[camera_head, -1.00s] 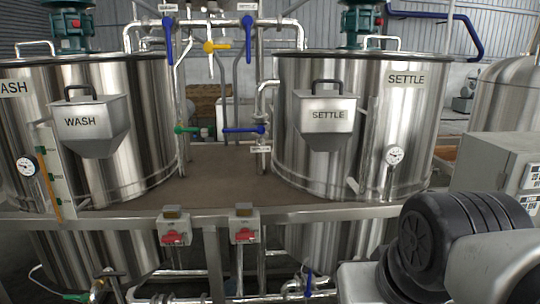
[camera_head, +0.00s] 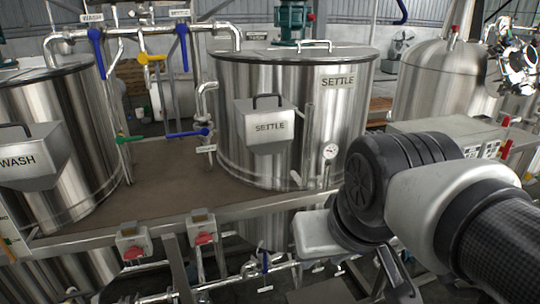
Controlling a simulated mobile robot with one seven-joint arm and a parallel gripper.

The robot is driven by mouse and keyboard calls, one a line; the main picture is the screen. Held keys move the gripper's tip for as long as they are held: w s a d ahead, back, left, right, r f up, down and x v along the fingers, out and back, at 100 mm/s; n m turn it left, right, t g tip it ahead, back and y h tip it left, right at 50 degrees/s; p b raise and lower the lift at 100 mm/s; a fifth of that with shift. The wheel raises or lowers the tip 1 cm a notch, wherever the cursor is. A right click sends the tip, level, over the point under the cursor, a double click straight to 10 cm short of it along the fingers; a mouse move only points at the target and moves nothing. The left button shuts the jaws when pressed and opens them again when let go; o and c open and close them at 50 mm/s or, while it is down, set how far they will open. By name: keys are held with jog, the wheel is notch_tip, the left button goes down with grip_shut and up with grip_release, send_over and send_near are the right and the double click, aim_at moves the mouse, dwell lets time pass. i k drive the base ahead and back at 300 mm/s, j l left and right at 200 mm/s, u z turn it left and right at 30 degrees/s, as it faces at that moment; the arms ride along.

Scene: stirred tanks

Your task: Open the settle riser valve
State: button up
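The steel settle tank (camera_head: 225,90) stands at the centre, with a SETTLE plate on its rim and another on its grey front box (camera_head: 268,125). Left of it, a pipe run carries two hanging blue levers: one (camera_head: 97,50) under a WASH tag, one (camera_head: 182,45) under a tag (camera_head: 179,14) too small to read surely. A yellow lever (camera_head: 151,60) sits between them. Lower down are a horizontal blue lever (camera_head: 188,133) and a green handle (camera_head: 130,138). I cannot tell surely which is the settle riser valve. My arm fills the lower right; no gripper fingers show clearly.
The wash tank (camera_head: 85,120) stands at left, with a brown deck (camera_head: 150,190) between the tanks. A steel rail with red-switched boxes (camera_head: 203,238) runs along the front. A blue-handled low valve (camera_head: 265,262) sits below. Another tank (camera_head: 425,80) and a grey cabinet are at right.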

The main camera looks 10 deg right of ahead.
aim_at(185, 134)
jog(key=k+j+z, duration=0.1)
jog(key=j+z, duration=0.3)
jog(key=k+j+z, duration=0.1)
jog(key=z, duration=0.3)
jog(key=k+j+z, duration=0.2)
jog(key=j+z, duration=0.15)
jog(key=i+j+u, duration=0.3)
jog(key=u, duration=0.2)
jog(key=i+j+u, duration=0.15)
jog(key=i+u, duration=0.8)
jog(key=k, duration=0.1)
